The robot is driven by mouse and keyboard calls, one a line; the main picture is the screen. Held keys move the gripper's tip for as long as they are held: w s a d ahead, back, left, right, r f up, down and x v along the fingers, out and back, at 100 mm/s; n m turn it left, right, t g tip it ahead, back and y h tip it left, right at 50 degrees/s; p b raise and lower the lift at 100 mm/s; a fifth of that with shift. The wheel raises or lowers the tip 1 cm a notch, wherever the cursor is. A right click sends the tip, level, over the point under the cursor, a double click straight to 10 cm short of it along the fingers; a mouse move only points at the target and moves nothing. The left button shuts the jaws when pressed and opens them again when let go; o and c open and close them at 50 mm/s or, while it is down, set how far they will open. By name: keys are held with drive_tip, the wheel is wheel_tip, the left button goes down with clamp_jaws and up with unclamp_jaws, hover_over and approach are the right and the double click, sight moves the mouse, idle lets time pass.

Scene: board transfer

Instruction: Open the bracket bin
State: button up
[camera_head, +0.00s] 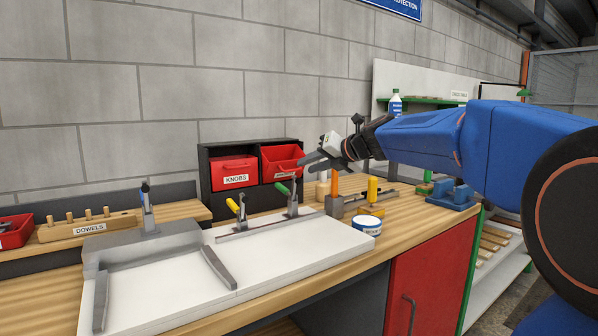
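A dark two-bay cabinet (203,160) stands on the bench against the wall and holds two red bins. The left bin (234,168) is labelled KNOBS. The right bin (281,166) has a pale label too small and partly covered to read; part of its inside shows above its front, and I cannot tell how far out it sits. My gripper (304,164) is at the right edge of this bin's front, with its fingers pointing left. The fingers look apart with nothing between them. I cannot tell if they touch the bin.
A white board (270,262) with upright clamps lies on the bench before the cabinet. A yellow-handled clamp (238,212) and a green-handled clamp (291,200) stand below the bins. A round tin (367,225) and a dowel block (88,226) are also on the bench.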

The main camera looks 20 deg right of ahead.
drive_tip(key=s+d+f+m+t, duration=0.3)
drive_tip(key=s+d+m+t, duration=0.15)
drive_tip(key=m, duration=0.75)
approach(283, 166)
drive_tip(key=shift+h, duration=0.3)
drive_tip(key=w, duration=0.2)
drive_tip(key=w+f, duration=0.1)
drive_tip(key=w, duration=0.2)
drive_tip(key=shift+w+d+f, duration=0.3)
drive_tip(key=shift+w+d, duration=0.05)
drive_tip(key=shift+d, duration=0.05)
drive_tip(key=shift+c, duration=0.6)
clamp_jaws()
drive_tip(key=shift+f, duration=0.1)
